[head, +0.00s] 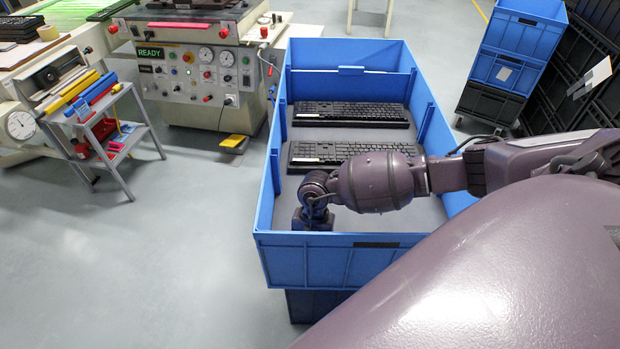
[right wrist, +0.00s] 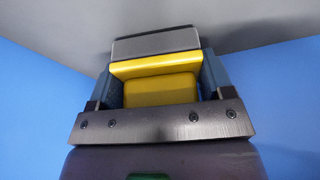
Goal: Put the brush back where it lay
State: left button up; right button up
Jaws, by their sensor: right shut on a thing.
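In the right wrist view, my right gripper (right wrist: 159,72) is shut on a yellow block-shaped thing with a grey far part, which I take to be the brush (right wrist: 160,89). Its blue fingers are on either side of it. A grey surface and blue walls lie beyond. In the head view, my right gripper (head: 313,219) points down inside the near left corner of the large blue crate (head: 305,262). The brush is hidden there, and I cannot tell whether it touches the crate floor. My left gripper is not in view.
Two black keyboards (head: 350,111) (head: 345,151) lie in the crate beyond my arm. A printing machine (head: 200,75) with a READY display stands behind left. A small stand (head: 103,125) holds coloured bars at left. Blue crates (head: 505,65) are stacked at right. Floor left of the crate is clear.

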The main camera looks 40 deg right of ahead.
jog(key=shift+f, duration=0.25)
jog(key=o, duration=1.1)
jog(key=p+v, duration=0.2)
jog(key=v, duration=1)
jog(key=shift+r, duration=0.2)
